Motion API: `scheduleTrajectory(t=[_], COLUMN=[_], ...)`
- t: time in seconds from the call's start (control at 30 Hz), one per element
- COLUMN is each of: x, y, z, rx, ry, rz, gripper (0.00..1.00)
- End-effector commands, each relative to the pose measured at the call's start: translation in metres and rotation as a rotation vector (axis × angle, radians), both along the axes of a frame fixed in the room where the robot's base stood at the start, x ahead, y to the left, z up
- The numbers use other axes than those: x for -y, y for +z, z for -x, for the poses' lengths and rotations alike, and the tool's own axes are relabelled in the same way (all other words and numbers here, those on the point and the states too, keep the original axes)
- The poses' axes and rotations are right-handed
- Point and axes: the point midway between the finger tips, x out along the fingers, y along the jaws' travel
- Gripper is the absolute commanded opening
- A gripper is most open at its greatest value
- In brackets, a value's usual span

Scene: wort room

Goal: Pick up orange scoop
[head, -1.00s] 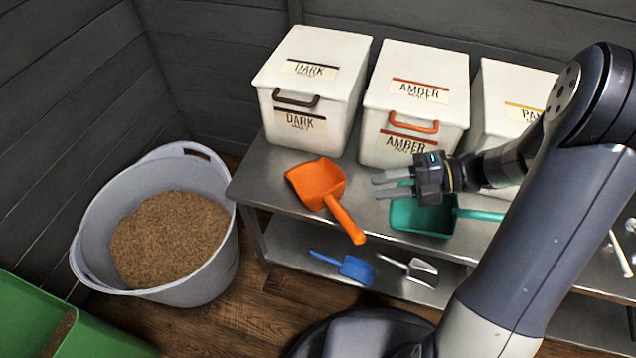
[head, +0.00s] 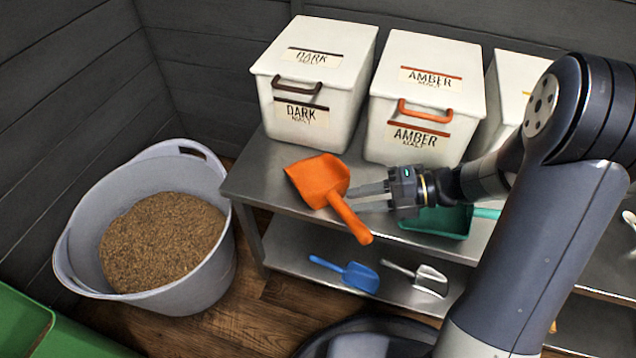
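The orange scoop (head: 320,183) lies on the metal shelf top in front of the dark malt bin, its handle (head: 351,220) pointing toward the front edge and sticking out past it. My gripper (head: 362,197) is just right of the scoop, its two fingers parted and pointing left toward the handle. The fingers are open with nothing between them that I can see. The fingertips look close to the handle; I cannot tell whether they touch it.
The dark malt bin (head: 312,85) and amber malt bin (head: 423,100) stand behind. A blue scoop (head: 352,275) and a metal scoop (head: 428,278) lie on the lower shelf. A grain tub (head: 75,240) stands at left.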

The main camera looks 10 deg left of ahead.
Motion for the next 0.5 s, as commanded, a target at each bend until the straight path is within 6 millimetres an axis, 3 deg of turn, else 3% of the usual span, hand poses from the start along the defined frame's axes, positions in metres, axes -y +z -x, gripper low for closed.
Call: scheduleTrajectory(t=[0.3, 0.5], x=[-0.037, -0.05], y=[-0.01, -0.012], z=[0.011, 0.013], rx=[0.001, 0.0], ry=[0.004, 0.0], rz=[0.0, 0.001], gripper=[0.34, 0.34])
